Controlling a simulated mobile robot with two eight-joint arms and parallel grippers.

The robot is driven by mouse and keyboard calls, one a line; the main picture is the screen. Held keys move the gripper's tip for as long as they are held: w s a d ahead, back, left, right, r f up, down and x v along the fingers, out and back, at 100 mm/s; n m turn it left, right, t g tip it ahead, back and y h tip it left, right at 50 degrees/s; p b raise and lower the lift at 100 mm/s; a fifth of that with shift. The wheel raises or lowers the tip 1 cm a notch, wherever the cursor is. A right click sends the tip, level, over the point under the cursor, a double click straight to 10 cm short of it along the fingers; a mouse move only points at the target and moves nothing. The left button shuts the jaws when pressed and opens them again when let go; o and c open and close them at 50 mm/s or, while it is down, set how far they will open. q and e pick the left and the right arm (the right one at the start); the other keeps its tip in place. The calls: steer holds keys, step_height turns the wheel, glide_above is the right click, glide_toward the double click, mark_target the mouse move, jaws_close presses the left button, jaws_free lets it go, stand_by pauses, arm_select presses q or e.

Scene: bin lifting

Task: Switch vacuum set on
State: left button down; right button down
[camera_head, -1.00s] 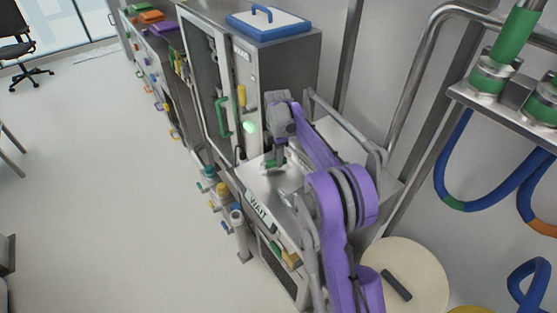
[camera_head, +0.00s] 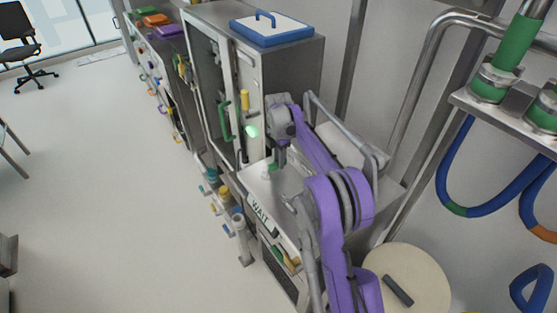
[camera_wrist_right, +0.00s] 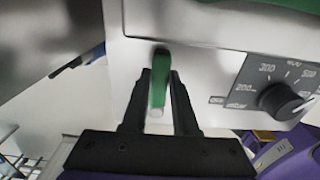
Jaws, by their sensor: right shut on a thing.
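My right gripper (camera_head: 276,160) reaches down at the steel unit (camera_head: 262,187) with the "WAIT" label in the head view. In the right wrist view its two dark fingers (camera_wrist_right: 159,100) are shut on a green lever (camera_wrist_right: 158,85) at the edge of the light metal panel (camera_wrist_right: 200,68). To the right of the lever is a black dial (camera_wrist_right: 286,100) with a scale marked 200, 300 and more. Whether the lever is in an on position cannot be told. My left gripper is not in view.
A tall cabinet (camera_head: 294,70) with a blue-rimmed lid (camera_head: 271,29) stands behind the unit. A round cream top (camera_head: 425,268) is at the lower right. Pipes and blue hoses (camera_head: 455,170) hang on the right.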

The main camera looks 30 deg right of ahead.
steer(key=c, duration=0.7)
jaws_free()
steer(key=shift+r, duration=0.1)
step_height(320, 180, up, 11)
steer(key=shift+f+p, duration=0.15)
steer(key=shift+p, duration=0.25)
